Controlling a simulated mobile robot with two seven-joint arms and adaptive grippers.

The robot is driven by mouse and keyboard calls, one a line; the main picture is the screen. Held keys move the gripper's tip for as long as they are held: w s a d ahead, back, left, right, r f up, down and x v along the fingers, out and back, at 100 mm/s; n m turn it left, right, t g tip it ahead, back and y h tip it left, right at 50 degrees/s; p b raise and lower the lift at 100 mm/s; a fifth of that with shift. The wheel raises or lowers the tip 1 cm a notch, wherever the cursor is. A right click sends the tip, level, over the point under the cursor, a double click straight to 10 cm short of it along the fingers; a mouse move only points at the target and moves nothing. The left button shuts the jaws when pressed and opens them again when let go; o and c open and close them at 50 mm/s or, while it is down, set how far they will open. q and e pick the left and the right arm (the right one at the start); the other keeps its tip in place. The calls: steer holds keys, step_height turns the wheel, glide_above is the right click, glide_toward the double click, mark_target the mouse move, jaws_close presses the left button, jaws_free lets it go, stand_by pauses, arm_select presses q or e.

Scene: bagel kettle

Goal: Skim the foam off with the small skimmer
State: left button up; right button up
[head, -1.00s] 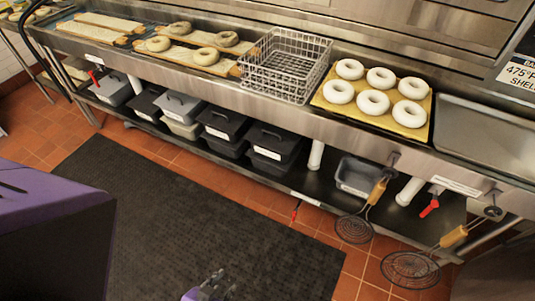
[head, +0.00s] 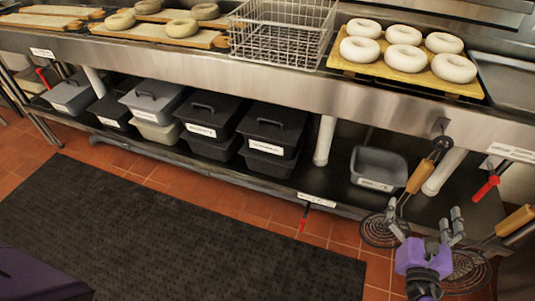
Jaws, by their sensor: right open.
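The small skimmer (head: 420,176) hangs from a hook on the counter's front edge, its wooden handle up and its round wire head low, near the floor in the picture. The larger skimmer (head: 516,220) hangs to its right, its head partly hidden behind my right gripper. My right gripper (head: 425,211) is open and empty, fingers pointing up, just below and right of the small skimmer's handle in the picture. I cannot tell whether it touches either skimmer. My left gripper is not in view. No foam or kettle is in view.
The steel counter (head: 250,88) holds a wire basket (head: 282,35), a yellow board (head: 398,72) of pale bagels and boards with more bagels. Lidded bins (head: 272,128) and a grey tub (head: 378,168) stand on the lower shelf. Red-handled valves (head: 486,188) stick out. The dark mat (head: 180,235) is clear.

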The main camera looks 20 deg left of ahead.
mark_target(420, 181)
steer(key=w, duration=1)
steer(key=shift+w+a, duration=0.15)
steer(key=shift+w, duration=0.15)
jaws_close()
stand_by(0.4)
stand_by(0.4)
steer(key=shift+r, duration=0.2)
